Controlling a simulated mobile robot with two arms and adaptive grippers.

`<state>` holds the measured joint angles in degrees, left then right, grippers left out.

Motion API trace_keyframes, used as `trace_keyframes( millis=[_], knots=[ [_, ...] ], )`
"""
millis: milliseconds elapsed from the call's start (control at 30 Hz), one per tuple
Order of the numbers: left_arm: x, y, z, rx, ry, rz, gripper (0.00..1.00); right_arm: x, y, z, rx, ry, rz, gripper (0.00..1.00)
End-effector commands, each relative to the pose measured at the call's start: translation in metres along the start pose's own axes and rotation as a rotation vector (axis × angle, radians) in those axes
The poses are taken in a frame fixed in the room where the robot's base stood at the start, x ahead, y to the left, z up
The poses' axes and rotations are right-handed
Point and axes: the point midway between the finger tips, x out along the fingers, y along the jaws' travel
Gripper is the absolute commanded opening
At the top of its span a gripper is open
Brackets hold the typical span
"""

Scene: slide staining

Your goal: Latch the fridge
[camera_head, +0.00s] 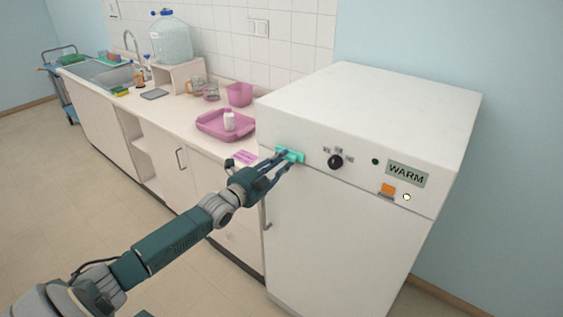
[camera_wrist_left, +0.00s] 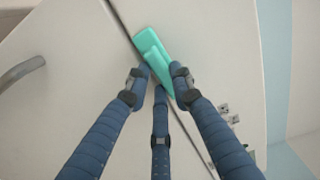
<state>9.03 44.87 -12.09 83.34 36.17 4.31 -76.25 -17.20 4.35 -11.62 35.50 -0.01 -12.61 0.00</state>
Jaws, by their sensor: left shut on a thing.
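The fridge (camera_head: 340,235) is a white box unit with its door shut, as far as I can see. A turquoise latch (camera_head: 291,155) sits at the top left of its front, across the seam above the door. It also shows in the left wrist view (camera_wrist_left: 152,45), lying across the dark seam. My left gripper (camera_head: 283,162) reaches it from the front, and its fingers are shut on the latch. In the left wrist view the fingertips (camera_wrist_left: 163,85) close around its lower part and hide some of it. My right gripper is in neither view.
The fridge front has a black knob (camera_head: 335,162), an orange piece (camera_head: 387,189) and a WARM sign (camera_head: 407,173). A counter with a pink tray (camera_head: 212,127), a pink beaker (camera_head: 239,94) and a large water bottle (camera_head: 171,42) stands to the left. The floor in front is clear.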

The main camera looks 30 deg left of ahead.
Motion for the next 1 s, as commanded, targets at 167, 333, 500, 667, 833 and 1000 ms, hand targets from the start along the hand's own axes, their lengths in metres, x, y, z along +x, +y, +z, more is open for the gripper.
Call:
trace_keyframes(
  millis=[167, 333, 500, 667, 833, 1000],
  knots=[
    [-0.0002, 0.001, -0.0008, -0.119, 0.0, 0.002, 0.0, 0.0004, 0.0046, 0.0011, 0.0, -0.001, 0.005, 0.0],
    [-0.0002, 0.0009, -0.0016, -0.273, -0.001, 0.002, 0.0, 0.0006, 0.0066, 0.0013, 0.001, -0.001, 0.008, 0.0],
    [-0.0002, 0.0004, -0.0024, -0.434, -0.001, 0.002, 0.0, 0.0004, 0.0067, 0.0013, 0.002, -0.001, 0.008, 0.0],
    [-0.0002, -0.0001, -0.0031, -0.586, -0.001, 0.002, 0.0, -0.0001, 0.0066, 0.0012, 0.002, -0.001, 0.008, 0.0],
    [-0.0002, -0.0007, -0.0038, -0.748, -0.001, 0.002, 0.0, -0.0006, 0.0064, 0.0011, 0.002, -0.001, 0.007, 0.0],
    [-0.0002, -0.0013, -0.0044, -0.91, -0.001, 0.002, 0.0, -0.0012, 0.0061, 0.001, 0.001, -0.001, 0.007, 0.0]
  ],
)
